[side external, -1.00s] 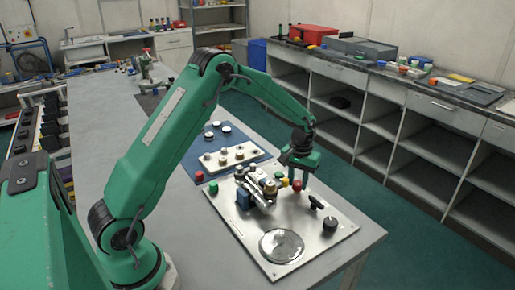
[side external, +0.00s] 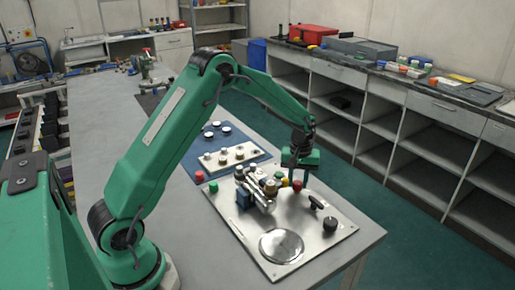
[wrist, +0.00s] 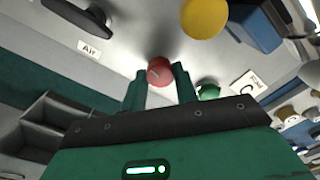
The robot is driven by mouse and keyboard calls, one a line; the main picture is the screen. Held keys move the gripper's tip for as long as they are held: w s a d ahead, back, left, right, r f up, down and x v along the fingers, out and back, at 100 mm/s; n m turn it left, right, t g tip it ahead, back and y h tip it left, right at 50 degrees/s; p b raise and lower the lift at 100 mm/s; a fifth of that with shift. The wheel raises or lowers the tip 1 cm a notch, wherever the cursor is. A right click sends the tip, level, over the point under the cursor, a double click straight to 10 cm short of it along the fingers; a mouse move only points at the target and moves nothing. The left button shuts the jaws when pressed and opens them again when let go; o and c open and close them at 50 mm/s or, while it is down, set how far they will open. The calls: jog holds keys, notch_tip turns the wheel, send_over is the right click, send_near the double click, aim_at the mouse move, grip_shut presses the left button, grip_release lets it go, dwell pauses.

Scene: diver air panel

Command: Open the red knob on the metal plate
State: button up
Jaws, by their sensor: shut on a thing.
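The red knob (side external: 297,185) stands on the metal plate (side external: 321,243), near the plate's far edge. In the wrist view the red knob (wrist: 160,72) lies between the two fingertips, with a small pale mark on its face. My gripper (side external: 297,178) points down over it, and its fingers are shut on the knob's sides. The fingers also show in the wrist view (wrist: 160,80), one on each side of the knob. The gripper hides part of the knob in the side view.
A yellow knob (wrist: 204,18) and a green knob (wrist: 208,91) are close by. A black lever (side external: 316,202) and a dark knob (side external: 330,224) stand to the right. Brass and metal fittings (side external: 257,188) crowd the left. The plate's front right is clear.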

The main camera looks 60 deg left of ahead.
aim_at(298, 182)
jog(key=o, duration=1)
jog(key=shift+c, duration=0.2)
jog(key=shift+r, duration=0.1)
jog(key=shift+r, duration=3.85)
